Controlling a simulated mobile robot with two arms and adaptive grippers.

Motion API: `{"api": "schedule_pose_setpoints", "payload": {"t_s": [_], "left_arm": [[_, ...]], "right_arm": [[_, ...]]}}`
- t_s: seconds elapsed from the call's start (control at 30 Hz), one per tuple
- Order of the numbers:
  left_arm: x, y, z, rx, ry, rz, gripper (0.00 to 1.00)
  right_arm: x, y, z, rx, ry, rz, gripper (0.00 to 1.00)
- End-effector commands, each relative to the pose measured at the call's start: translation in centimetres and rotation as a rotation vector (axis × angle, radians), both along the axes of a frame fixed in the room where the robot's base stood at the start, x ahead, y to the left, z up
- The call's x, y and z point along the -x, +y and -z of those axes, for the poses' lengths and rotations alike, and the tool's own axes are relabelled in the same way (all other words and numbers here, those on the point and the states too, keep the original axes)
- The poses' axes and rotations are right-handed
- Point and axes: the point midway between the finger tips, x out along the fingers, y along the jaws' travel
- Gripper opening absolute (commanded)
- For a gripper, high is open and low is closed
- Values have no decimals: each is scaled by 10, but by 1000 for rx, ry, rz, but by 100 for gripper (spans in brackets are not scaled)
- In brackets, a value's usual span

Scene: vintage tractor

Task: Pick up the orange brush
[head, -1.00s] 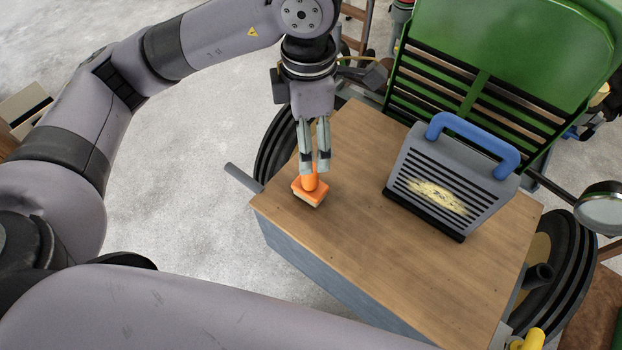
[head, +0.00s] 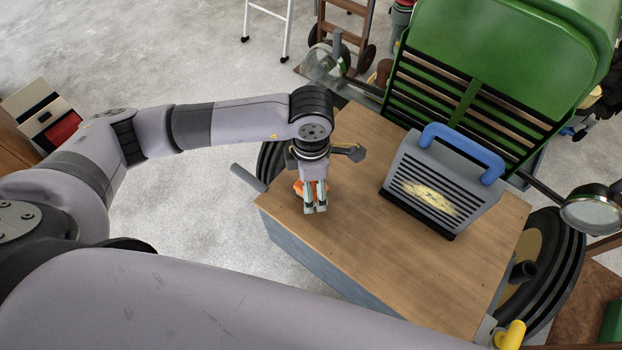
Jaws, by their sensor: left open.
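The orange brush (head: 298,187) is on the wooden top (head: 350,255) near its left edge. In the head view it is mostly hidden behind my left gripper (head: 315,208), with only bits of orange showing beside the fingers. My left gripper points down, open, with its fingertips low over the wooden top and in front of the brush in the picture. I cannot tell whether the fingers touch the brush. My right gripper is not in view.
A grey slatted box with a blue handle (head: 441,185) stands on the wooden top to the right. The green tractor grille (head: 470,90) rises behind it, with a round lamp (head: 592,212) at right. The front of the wooden top is clear.

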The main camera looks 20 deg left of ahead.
Motion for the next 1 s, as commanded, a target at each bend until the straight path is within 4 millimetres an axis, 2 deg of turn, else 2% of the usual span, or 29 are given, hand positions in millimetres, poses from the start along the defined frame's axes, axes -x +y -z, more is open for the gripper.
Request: {"api": "schedule_pose_setpoints", "payload": {"t_s": [0.3, 0.9, 1.0], "left_arm": [[0, 0, 7, 0, -1, 2, 77], [0, 0, 6, 0, -1, 1, 37], [0, 0, 6, 0, -1, 1, 36]], "right_arm": [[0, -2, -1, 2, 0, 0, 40], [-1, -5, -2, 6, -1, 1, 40], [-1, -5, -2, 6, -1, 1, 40]]}}
